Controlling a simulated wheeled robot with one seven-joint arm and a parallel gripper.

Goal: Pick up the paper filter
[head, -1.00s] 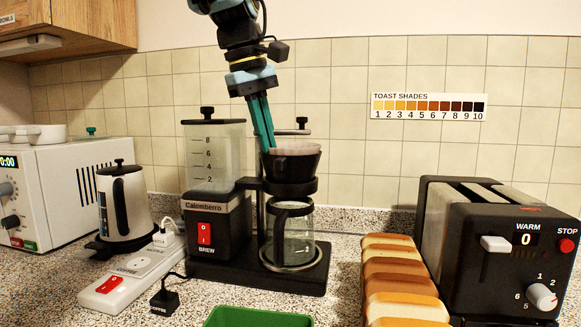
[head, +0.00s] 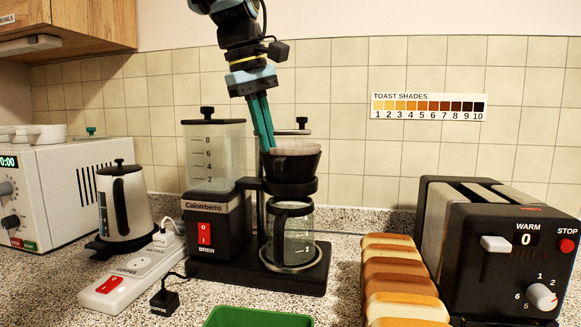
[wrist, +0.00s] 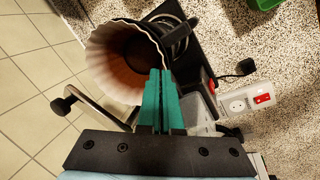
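The paper filter (head: 296,149) is a pale, fluted cone in the black filter basket (head: 291,167) of the coffee maker. The tips are partly hidden by the rim.
The coffee maker's water tank (head: 214,157) stands close left of my fingers, and the glass carafe (head: 296,235) is under the basket. A kettle (head: 126,205) is left, bread slices (head: 398,275) and a toaster (head: 490,240) right, a green tray (head: 258,318) in front.

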